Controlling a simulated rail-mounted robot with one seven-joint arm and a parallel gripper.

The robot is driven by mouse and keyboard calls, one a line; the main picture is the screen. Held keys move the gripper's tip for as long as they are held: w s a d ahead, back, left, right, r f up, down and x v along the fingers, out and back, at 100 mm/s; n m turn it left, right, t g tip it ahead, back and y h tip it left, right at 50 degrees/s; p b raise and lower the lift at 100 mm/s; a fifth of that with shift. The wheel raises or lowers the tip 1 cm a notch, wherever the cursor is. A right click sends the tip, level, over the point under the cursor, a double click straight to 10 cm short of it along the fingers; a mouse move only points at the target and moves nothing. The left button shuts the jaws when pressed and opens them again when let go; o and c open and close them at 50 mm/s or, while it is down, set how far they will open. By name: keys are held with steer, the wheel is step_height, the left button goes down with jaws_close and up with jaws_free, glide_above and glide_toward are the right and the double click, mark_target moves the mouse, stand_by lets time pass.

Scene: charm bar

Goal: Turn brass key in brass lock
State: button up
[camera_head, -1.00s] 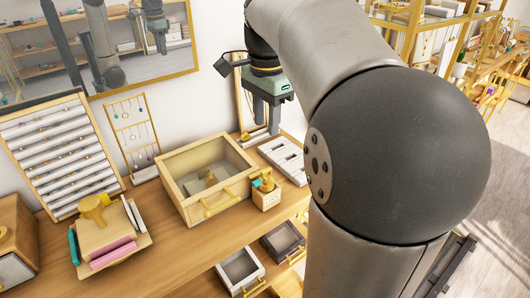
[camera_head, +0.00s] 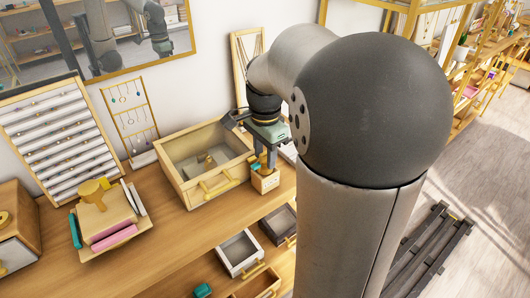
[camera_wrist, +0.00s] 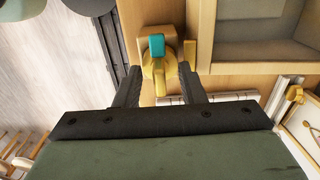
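A small wooden block with the brass lock (camera_head: 265,183) stands on the counter, right of the glass-topped drawer box. In the wrist view, the brass key (camera_wrist: 160,78) sits at the lock, with a teal piece (camera_wrist: 157,46) on top. My gripper (camera_head: 264,160) is low over the block, pointing down. In the wrist view, my gripper (camera_wrist: 160,76) is open, with one finger on each side of the brass key and no clear contact. The key's lower part and the keyhole are hidden.
The wooden display box (camera_head: 187,190) with a brass handle stands close left of the block. A stand with brass and pink pieces (camera_head: 113,237) is further left. Open drawers (camera_head: 238,255) jut out below the counter front.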

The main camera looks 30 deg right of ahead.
jaws_close()
stand_by(0.4)
steer(key=m, duration=0.3)
steer(key=shift+p, duration=0.3)
steer(key=shift+m+p, duration=0.3)
steer(key=shift+m, duration=1.7)
